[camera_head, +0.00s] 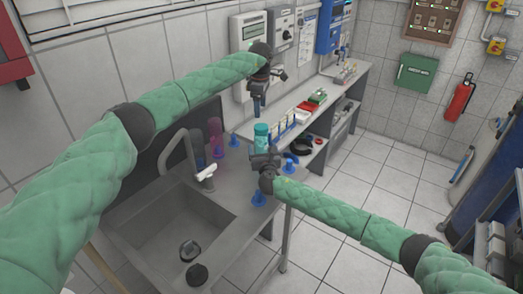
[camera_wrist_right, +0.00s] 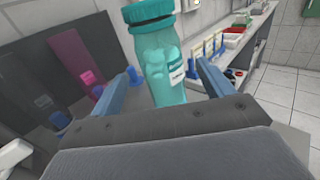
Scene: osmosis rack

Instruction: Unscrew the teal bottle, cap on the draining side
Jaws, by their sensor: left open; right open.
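The teal bottle (camera_head: 262,141) stands upright on the counter to the right of the sink, with its ribbed teal cap (camera_wrist_right: 147,10) on. In the right wrist view the bottle (camera_wrist_right: 161,65) stands between the blue fingers of my right gripper (camera_wrist_right: 165,90). A gap shows on either side of it, so the jaws are open and not clamped on it. In the head view my right gripper (camera_head: 266,158) hides the bottle's lower part. My left gripper (camera_head: 258,106) is open and empty, pointing down just above the cap. The counter's draining side (camera_head: 228,172) lies right of the basin.
A sink basin (camera_head: 165,222) and a tap (camera_head: 198,165) are on the left. Blue pegs (camera_head: 258,198) stand on the counter. A lower bench with a tube rack (camera_head: 285,130) and a red tray (camera_head: 317,97) extends to the back right.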

